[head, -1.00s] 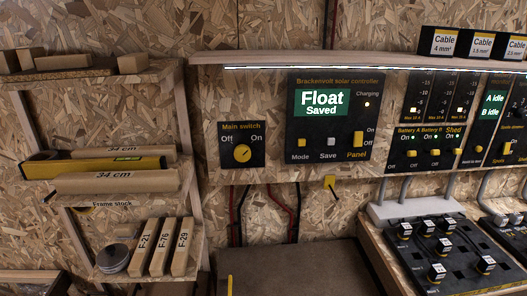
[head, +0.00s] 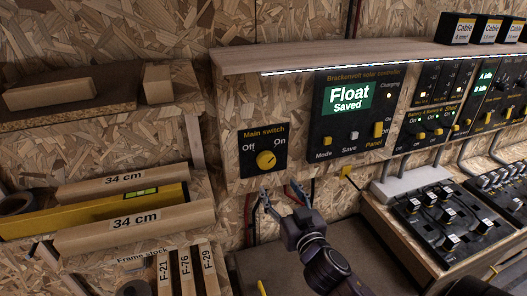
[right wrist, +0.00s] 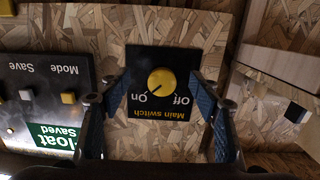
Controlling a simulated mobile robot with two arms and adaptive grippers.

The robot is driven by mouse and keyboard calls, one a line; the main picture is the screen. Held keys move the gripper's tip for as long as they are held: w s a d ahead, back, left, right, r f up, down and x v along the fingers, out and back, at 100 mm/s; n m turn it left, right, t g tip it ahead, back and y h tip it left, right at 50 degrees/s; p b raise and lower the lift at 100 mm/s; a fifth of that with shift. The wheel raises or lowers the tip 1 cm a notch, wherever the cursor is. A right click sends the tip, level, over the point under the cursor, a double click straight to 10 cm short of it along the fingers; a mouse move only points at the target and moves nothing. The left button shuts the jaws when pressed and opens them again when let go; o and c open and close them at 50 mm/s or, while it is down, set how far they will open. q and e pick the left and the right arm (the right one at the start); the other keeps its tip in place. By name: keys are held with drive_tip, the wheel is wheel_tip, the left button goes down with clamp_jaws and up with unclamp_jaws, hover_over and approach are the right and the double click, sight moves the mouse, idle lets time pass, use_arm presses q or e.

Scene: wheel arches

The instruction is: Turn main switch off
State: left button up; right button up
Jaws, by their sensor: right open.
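The main switch panel (head: 263,150) is a black plate on the chipboard wall, marked Off at left and On at right. Its round yellow knob (head: 265,160) has a small mark pointing toward On. In the right wrist view the panel is upside down, and the knob (right wrist: 161,81) shows between my fingers with its mark toward On. My right gripper (head: 281,190) is open and empty, just below and in front of the panel, its two fingers spread apart and pointing up toward it. It appears clear of the knob. My left gripper is not in view.
The solar controller (head: 348,112), reading Float Saved, is right of the switch. A wooden shelf (head: 135,62) juts over the left side, with a yellow level (head: 95,211) and timber below. A black knob box (head: 440,218) sits at lower right. A ledge (head: 330,57) overhangs the panels.

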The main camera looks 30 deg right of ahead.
sight(268, 164)
drive_tip(key=shift+t, duration=0.5)
drive_tip(key=w+r, duration=0.1)
drive_tip(key=w, duration=0.1)
drive_tip(key=w+r+p, duration=0.1)
drive_tip(key=w, duration=0.1)
drive_tip(key=w+d+r+p, duration=0.1)
drive_tip(key=w, duration=0.2)
drive_tip(key=shift+d+r, duration=0.1)
drive_tip(key=shift+w+d, duration=0.1)
drive_tip(key=shift+w, duration=0.45)
drive_tip(key=c, duration=1.2)
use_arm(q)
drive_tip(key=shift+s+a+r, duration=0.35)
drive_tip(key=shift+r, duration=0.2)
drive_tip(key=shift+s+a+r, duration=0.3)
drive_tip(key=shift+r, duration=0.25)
use_arm(e)
drive_tip(key=shift+o, duration=0.2)
